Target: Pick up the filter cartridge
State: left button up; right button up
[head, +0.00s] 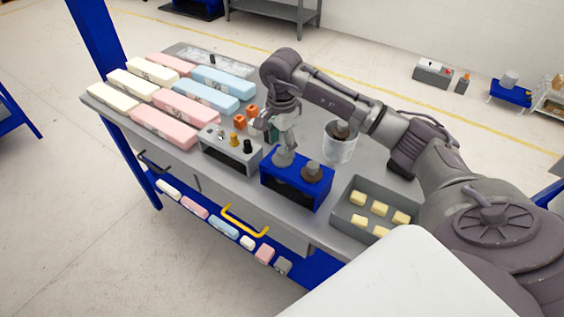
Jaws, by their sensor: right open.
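My right gripper (273,131) is open, pointing down over the table behind the blue box (293,187). A small dark teal patch shows between its fingers; I cannot tell what it is. On the blue box are a grey rounded piece (284,157) and a brown-grey round piece (312,172). A whitish cylinder (340,150) with a dark piece at its top stands right of the gripper, partly behind my right arm. I cannot tell for certain which thing is the filter cartridge. My left gripper is out of view.
A grey box with knobs (231,155) and orange blocks (240,121) stand left of the gripper. Long pastel foam blocks (163,126) fill the table's left part. A grey bin (347,220) with several yellow pieces is at the right front.

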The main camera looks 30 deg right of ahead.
aim_at(282, 166)
jog(key=shift+f, duration=1.35)
grip_shut()
